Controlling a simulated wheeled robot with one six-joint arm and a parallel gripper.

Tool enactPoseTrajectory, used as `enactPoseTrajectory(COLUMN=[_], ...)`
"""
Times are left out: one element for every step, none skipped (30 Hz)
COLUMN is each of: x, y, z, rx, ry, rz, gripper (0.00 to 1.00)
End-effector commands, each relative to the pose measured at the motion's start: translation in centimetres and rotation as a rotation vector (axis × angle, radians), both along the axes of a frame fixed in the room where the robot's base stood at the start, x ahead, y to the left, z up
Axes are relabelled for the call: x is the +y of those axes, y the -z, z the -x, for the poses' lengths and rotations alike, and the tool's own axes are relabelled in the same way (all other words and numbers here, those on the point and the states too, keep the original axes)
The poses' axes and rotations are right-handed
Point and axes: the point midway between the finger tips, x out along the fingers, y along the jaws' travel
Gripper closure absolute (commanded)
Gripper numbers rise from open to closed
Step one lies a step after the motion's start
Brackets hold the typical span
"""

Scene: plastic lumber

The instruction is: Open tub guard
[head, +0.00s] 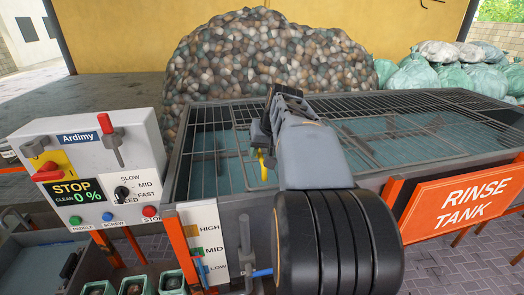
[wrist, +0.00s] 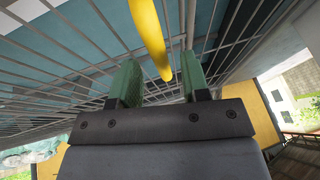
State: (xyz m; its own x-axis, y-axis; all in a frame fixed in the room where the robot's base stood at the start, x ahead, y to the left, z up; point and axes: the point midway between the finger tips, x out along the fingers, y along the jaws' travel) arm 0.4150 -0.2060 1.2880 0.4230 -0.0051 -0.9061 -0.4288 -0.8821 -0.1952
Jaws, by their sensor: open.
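The tub guard is a grey wire grid (head: 440,110) lying flat over a tank of blue-grey water. It also fills much of the wrist view (wrist: 60,75). A curved yellow handle (wrist: 150,38) shows in the wrist view, and part of it shows beside my arm in the head view (head: 262,165). My gripper (wrist: 155,78) has green fingers, apart and empty. The handle's lower end appears between the fingers in the picture; I cannot tell whether it is truly between them or touching.
A control panel (head: 85,165) reading STOP and 0 % stands left of the tank. A level gauge (head: 207,243) and an orange RINSE TANK sign (head: 467,205) are at the tank front. A pile of pellets (head: 270,55) and green sacks (head: 425,75) stand behind.

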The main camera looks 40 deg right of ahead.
Motion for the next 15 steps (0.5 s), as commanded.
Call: enactPoseTrajectory(x=[0.0,0.01,0.01,0.01,0.01,0.01,0.01,0.01,0.01,0.01,0.01,0.01,0.01,0.01,0.01], y=[0.28,0.44,0.61,0.71,0.78,0.85,0.89,0.91,0.92,0.93,0.93,0.92,0.92,0.92,0.91], z=[-0.12,-0.19,-0.26,-0.31,-0.34,-0.37,-0.39,-0.39,-0.39,-0.4,-0.4,-0.39,-0.4,-0.4,-0.39], rx=[0.002,0.001,0.001,0.0,0.0,0.0,0.0,0.0,0.0,0.0,0.0,0.0,0.0,0.0,0.0], ry=[0.0,0.0,0.0,0.0,0.0,0.0,0.0,0.0,0.0,0.0,0.0,0.0,0.0,0.0,0.0], rz=[-0.001,0.0,0.0,0.0,0.0,0.0,0.0,0.0,0.0,0.0,0.0,0.0,0.0,0.0,0.0], gripper=[0.58,0.58,0.58,0.58,0.58,0.58,0.58,0.58,0.58,0.58,0.58,0.58,0.58,0.58,0.61])
